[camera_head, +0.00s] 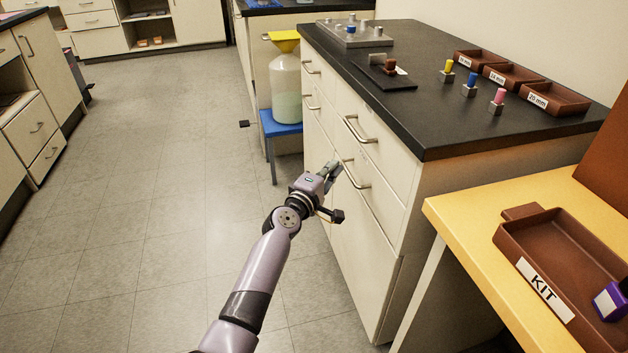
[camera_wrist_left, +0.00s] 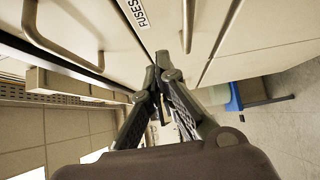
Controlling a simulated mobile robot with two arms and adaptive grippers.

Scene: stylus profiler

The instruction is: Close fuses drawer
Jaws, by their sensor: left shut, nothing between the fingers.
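In the left wrist view a pale drawer front carries a FUSES label (camera_wrist_left: 140,12). My left gripper (camera_wrist_left: 165,62) is shut and empty, its fingertips in front of or against that pale front close to the label; I cannot tell if they touch. In the head view my left gripper (camera_head: 334,168) is at the front of the pale cabinet (camera_head: 408,245), just left of the lower right drawer handle (camera_head: 356,175). The label is too small to read in the head view. I cannot tell whether the drawer stands out from the cabinet. My right gripper is out of view.
The cabinet's black worktop (camera_head: 440,120) holds small trays (camera_head: 512,77) and coloured pegs (camera_head: 471,84). A yellow table (camera_head: 470,215) with a KIT tray (camera_head: 530,265) stands at the right. A blue stool (camera_head: 278,127) bears a large bottle (camera_head: 286,85). The floor at left is clear.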

